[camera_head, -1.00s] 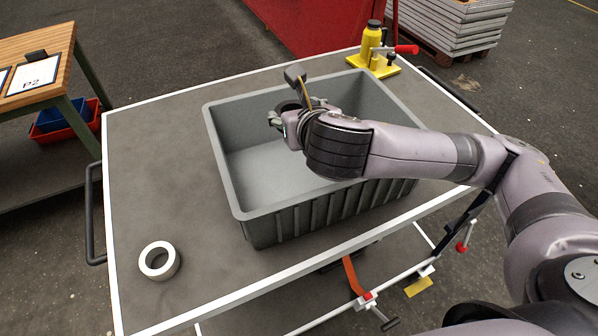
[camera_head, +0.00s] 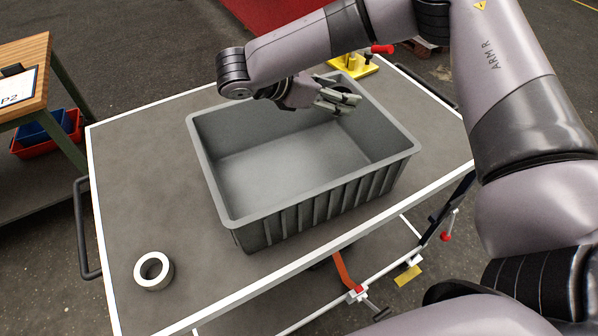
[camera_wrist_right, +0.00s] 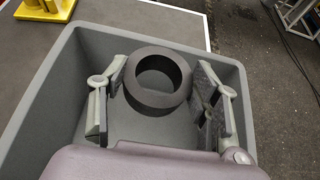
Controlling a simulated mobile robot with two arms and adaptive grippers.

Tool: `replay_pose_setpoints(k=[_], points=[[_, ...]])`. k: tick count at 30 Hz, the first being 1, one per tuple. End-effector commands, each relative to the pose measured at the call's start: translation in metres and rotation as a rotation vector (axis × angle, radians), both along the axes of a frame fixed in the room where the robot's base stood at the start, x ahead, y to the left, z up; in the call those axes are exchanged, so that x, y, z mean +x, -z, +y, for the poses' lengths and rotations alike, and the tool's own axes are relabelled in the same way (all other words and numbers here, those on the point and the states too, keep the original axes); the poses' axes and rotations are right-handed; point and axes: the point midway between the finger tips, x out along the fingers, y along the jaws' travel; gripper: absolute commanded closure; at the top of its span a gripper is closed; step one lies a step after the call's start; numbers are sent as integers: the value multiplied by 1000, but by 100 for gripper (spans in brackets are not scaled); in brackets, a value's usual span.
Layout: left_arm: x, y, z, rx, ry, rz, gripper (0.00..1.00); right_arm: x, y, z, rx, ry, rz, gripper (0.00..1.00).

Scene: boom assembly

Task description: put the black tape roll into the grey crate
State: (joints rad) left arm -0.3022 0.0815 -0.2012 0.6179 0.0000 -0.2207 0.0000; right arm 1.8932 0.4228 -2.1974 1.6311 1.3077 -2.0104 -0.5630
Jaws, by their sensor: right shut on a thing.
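The black tape roll (camera_wrist_right: 158,100) shows in the right wrist view between the two fingers of my right gripper (camera_wrist_right: 160,92), which is shut on it. The gripper holds the roll over the inside of the grey crate (camera_wrist_right: 236,85); I cannot tell whether the roll touches the crate floor. In the head view my right gripper (camera_head: 340,98) is at the back right part of the grey crate (camera_head: 318,203), and the roll is mostly hidden there. The crate is open at the top. My left gripper is not in view.
A white tape roll (camera_head: 153,284) lies on the trolley top (camera_head: 150,190), front left. A yellow jack (camera_head: 350,68) with a red handle stands behind the crate. A wooden workbench (camera_head: 25,75) is at the left.

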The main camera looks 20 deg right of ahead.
Motion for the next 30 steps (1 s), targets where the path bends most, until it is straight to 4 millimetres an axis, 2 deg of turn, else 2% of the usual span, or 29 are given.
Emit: replay_pose_setpoints(k=[2, 5, 8, 18, 21, 24, 30], points=[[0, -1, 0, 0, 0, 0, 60, 0, -11, -9, -1, 56, -2, 72], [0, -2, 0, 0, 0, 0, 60, -1, -8, -13, 1, 85, 7, 72], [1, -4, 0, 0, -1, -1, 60, -2, 12, -14, 2, 88, 14, 72], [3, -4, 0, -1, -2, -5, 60, -3, 104, -14, 3, 87, 14, 72], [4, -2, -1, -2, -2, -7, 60, -3, 127, -13, 3, 86, 12, 72], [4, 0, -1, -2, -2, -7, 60, -2, 140, -13, 2, 84, 8, 72], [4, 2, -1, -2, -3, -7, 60, -1, 154, -13, 2, 84, 7, 72]])
